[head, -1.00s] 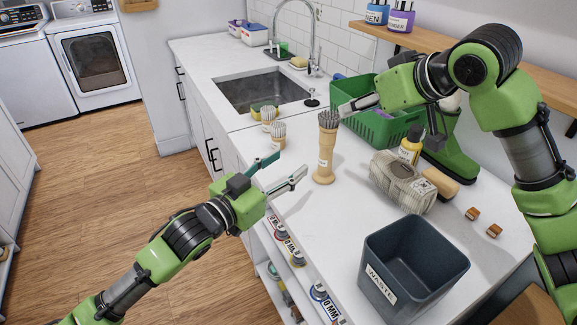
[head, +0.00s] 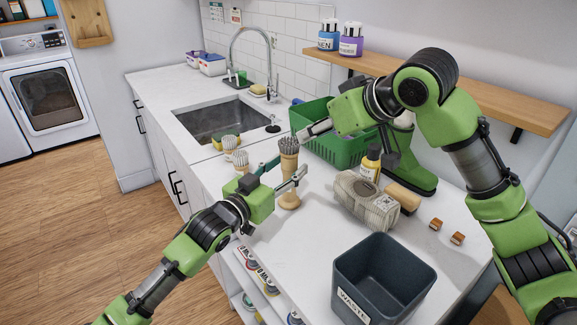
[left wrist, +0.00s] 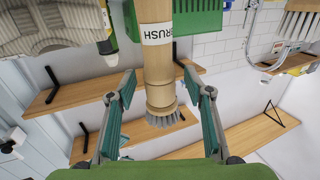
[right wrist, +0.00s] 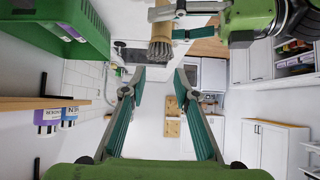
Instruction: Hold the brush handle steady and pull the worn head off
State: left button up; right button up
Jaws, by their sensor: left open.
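The brush (head: 289,190) stands upright on the counter, with a pale wooden handle labelled BRUSH in the left wrist view (left wrist: 158,60). Its worn head (head: 289,146) has grey bristles at the top. My left gripper (head: 291,168) is open, with one finger on each side of the upper handle. In the left wrist view the handle lies between the spread fingers, with gaps visible on both sides. My right gripper (head: 304,133) is near the bristles, to their right. In the right wrist view its fingers (right wrist: 159,88) are spread and empty, and the worn head (right wrist: 161,50) is beyond them.
Two pale-bristled heads (head: 240,161) stand left of the brush, near a sponge. A green basket (head: 340,150), yellow bottle (head: 371,165), wrapped package (head: 358,200) and wooden blocks (head: 457,238) are to the right. The WASTE bin (head: 385,250) stands in front. The sink (head: 215,120) is behind.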

pick_arm(q)
jog(key=shift+w+d, duration=0.35)
jog(key=shift+w, duration=0.1)
